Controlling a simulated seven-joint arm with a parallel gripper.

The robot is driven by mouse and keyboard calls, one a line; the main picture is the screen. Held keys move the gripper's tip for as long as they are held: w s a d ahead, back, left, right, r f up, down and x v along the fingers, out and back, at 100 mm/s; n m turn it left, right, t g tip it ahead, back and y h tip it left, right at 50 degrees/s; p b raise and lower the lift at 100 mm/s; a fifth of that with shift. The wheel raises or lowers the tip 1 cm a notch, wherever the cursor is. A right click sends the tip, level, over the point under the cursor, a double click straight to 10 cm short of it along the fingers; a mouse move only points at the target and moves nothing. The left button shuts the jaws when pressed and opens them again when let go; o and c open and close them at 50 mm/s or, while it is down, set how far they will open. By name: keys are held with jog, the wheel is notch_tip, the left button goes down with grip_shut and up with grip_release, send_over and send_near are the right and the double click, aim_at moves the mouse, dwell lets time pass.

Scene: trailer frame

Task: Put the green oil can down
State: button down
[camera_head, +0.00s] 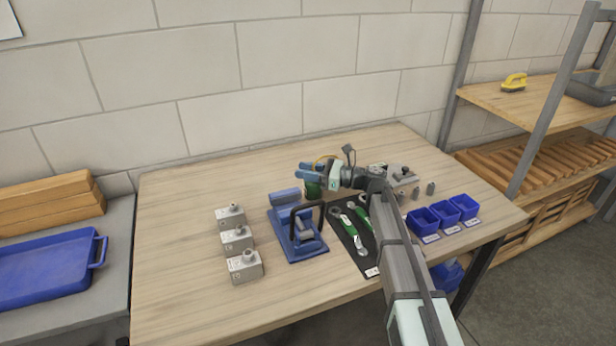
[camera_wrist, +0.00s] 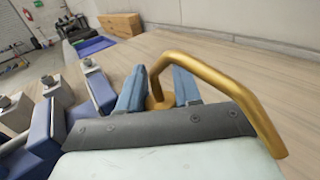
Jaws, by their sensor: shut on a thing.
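The green oil can (camera_head: 312,188) is at the back middle of the wooden table, partly hidden by my gripper. My gripper (camera_head: 311,173) is shut on the can near its top. In the wrist view, my gripper's two blue fingers (camera_wrist: 158,92) close around a gold part of the oil can, and its bent gold spout or handle (camera_wrist: 222,78) arches to the right. The can's green body is hidden in that view. I cannot tell whether the can touches the table.
A blue device with a black handle (camera_head: 297,238) stands just in front. Several grey metal blocks (camera_head: 237,238) are at its left. A dark mat with green-handled tools (camera_head: 354,228) and blue bins (camera_head: 444,214) lie right. The wooden table (camera_head: 180,200) is clear at the back left.

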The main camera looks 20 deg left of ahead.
notch_tip(320, 180, up, 9)
jog(key=w+d+f+m+t+h, duration=0.3)
jog(key=w+d+m+t+h, duration=0.2)
jog(key=w+d+m+t, duration=0.75)
jog(key=s+d+r+m+t+h, duration=0.15)
jog(key=d+m+t+h, duration=0.4)
jog(key=d, duration=1.75)
jog(key=s+d+r+m+t+h, duration=0.1)
jog(key=d+r+m+t+h, duration=0.15)
jog(key=d+h, duration=1.3)
jog(key=shift+a+f+n+t+y, duration=0.15)
jog(key=shift+a+n+y, duration=0.15)
jog(key=shift+y, duration=1.85)
jog(key=shift+a+r+n+t+y, duration=0.15)
jog(key=shift+a+y, duration=0.15)
jog(key=shift+y, duration=1.85)
jog(key=shift+f, duration=0.1)
